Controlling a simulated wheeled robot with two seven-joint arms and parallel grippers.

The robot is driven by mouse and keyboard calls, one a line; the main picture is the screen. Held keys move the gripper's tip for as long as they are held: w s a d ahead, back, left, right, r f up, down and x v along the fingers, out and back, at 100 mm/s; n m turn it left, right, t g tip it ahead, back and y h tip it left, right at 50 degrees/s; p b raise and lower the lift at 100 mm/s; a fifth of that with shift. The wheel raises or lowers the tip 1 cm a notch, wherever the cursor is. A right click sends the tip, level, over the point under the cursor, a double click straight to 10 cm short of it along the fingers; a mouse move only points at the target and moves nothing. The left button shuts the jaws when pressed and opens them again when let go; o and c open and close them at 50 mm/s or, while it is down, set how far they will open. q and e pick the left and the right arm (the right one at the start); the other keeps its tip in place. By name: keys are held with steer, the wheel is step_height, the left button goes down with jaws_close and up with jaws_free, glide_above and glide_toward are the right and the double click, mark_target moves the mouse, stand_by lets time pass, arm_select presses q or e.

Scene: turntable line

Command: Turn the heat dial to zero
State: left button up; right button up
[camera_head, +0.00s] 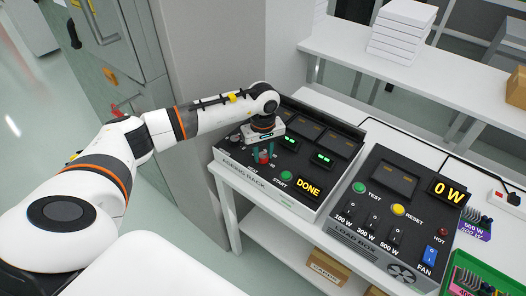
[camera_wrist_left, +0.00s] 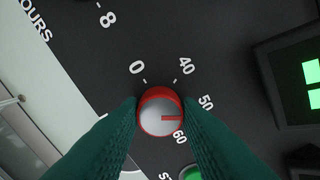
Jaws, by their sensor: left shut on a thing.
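The heat dial (camera_wrist_left: 161,112) is a round knob with a red rim and a grey top. My left gripper (camera_wrist_left: 162,122) is shut on the dial, one teal finger on each side. My right gripper is not in view.
A green START button (camera_head: 286,175) and a yellow DONE display (camera_head: 309,189) are close to the dial. The load box (camera_head: 340,232) with buttons and switches stands to the right on the same table. A white shelf (camera_head: 400,68) is behind.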

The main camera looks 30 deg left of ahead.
arm_select(q)
steer(key=shift+n, duration=0.3)
steer(key=shift+f+n+b, duration=0.1)
steer(key=shift+n+b, duration=0.65)
steer(key=shift+n, duration=0.05)
steer(key=n+b, duration=0.1)
steer(key=n, duration=0.1)
steer(key=shift+n, duration=0.3)
steer(key=n+b, duration=0.2)
steer(key=n, duration=0.4)
steer(key=n+b, duration=0.1)
steer(key=n, duration=0.5)
steer(key=shift+n+b, duration=0.3)
steer(key=n, duration=0.3)
steer(key=shift+n, duration=0.3)
steer(key=shift+r+n, duration=0.2)
steer(key=shift+n, duration=1.3)
steer(key=shift+w, duration=0.1)
